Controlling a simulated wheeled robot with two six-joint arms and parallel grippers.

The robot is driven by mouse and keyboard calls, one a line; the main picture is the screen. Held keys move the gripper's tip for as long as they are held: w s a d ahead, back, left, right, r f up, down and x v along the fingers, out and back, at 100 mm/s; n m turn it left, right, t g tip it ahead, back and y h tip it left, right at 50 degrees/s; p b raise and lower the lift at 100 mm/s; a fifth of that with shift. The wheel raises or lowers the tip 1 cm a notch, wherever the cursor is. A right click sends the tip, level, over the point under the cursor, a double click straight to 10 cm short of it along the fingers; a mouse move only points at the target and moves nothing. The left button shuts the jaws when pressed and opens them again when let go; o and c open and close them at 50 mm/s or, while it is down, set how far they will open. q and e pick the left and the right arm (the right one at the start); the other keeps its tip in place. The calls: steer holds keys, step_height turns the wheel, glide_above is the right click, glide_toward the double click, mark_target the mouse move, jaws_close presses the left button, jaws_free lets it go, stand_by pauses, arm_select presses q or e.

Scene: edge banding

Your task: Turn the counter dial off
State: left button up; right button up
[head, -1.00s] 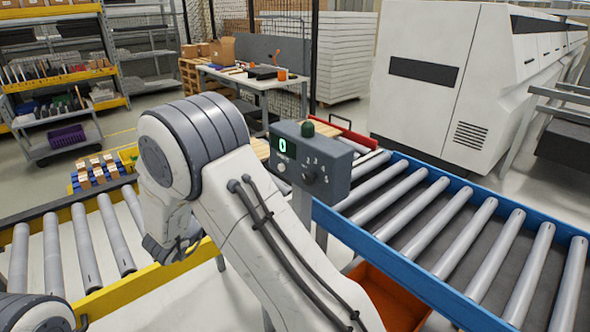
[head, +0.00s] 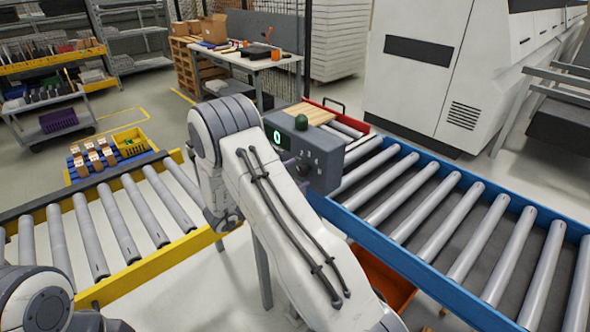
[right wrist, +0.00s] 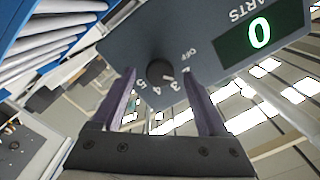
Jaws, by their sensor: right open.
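The counter (head: 325,152) is a grey box on a post, with a green lamp on top and a lit green display reading 0. In the head view my right arm covers part of its front. In the right wrist view the counter face (right wrist: 200,40) fills the upper part, tilted. Its dark round dial (right wrist: 158,70) has OFF and numerals around it; I cannot tell clearly where its pointer stands. My right gripper (right wrist: 160,76) is open, its fingers to either side of the dial; contact cannot be told. My left gripper is out of view.
A blue-framed roller conveyor (head: 440,262) runs beside the counter on the right. A yellow-framed roller conveyor (head: 150,268) lies to the left. An orange bin (head: 385,280) sits below the blue one. A workbench (head: 250,62) and a large white machine (head: 415,75) stand behind.

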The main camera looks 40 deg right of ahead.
steer(key=shift+d, duration=0.3)
jaws_close()
steer(key=n, duration=0.3)
steer(key=shift+n+p, duration=0.3)
steer(key=shift+n, duration=2.1)
